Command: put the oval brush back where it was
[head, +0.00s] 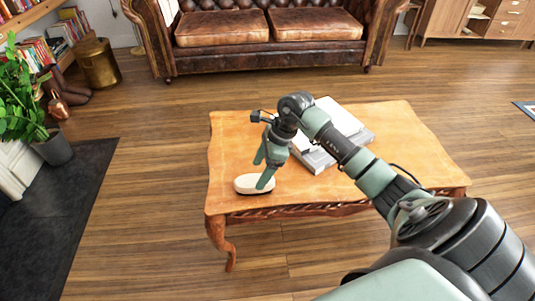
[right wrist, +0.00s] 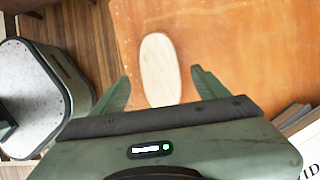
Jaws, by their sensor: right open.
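The oval brush (head: 247,184) lies on the wooden coffee table (head: 400,130), near its front left corner. Its pale, smooth oval back faces up. In the right wrist view the brush (right wrist: 160,68) points away from me, with its near end between my fingertips. My right gripper (head: 263,170) is open, reaching down at the brush, with one finger in front of the brush's right part. In the right wrist view the gripper (right wrist: 160,85) has a finger on each side, with gaps to the brush. My left gripper is not in view.
A stack of books (head: 335,130) lies on the table under my right arm. A leather sofa (head: 270,45) stands behind the table. A potted plant (head: 20,105) and a brass bin (head: 98,63) stand at the left. The table's left back part is clear.

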